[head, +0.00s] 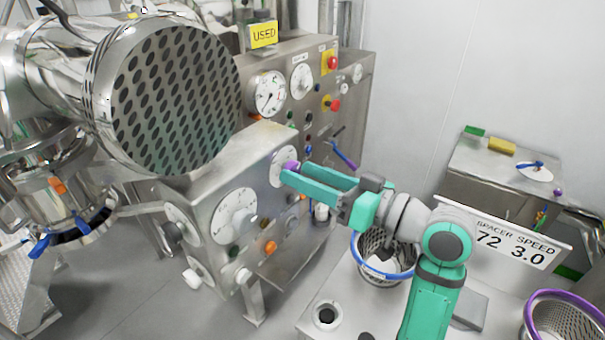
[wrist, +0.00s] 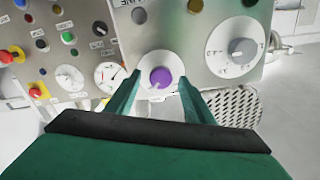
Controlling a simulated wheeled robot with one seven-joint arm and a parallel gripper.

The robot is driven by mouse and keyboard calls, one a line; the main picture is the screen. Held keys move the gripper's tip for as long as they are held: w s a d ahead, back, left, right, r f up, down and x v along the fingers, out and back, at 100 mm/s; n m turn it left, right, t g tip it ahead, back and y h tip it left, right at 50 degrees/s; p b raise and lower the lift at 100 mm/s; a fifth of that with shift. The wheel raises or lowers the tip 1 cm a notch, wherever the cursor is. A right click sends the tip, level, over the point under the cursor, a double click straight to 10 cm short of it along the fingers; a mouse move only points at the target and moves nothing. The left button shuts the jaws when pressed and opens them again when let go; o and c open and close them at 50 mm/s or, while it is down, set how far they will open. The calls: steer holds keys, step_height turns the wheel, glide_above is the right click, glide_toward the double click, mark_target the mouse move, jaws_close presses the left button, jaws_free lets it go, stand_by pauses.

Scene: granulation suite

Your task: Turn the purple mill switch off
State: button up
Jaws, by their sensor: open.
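The purple mill switch (wrist: 160,77) is a round knob on a pale dial on the steel control panel. In the wrist view it sits between the tips of my open gripper (wrist: 160,90), with a gap on each side. In the head view the purple switch (head: 291,166) shows at the fingertips of my gripper (head: 287,172), which reaches in from the right. The fingers partly cover its dial there. I cannot tell the depth of the fingertips relative to the knob, and the switch's label is too small to read.
A larger dial with a grey knob (wrist: 242,48) is beside the switch. Red buttons (head: 333,104), gauges (head: 267,93) and a blue-handled lever (head: 343,155) crowd the rear panel. A perforated steel drum (head: 175,100) overhangs at left. A blue-rimmed basket (head: 383,276) stands below my arm.

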steer(key=shift+w+a, duration=0.2)
steer(key=shift+a, duration=0.2)
steer(key=shift+c, duration=0.2)
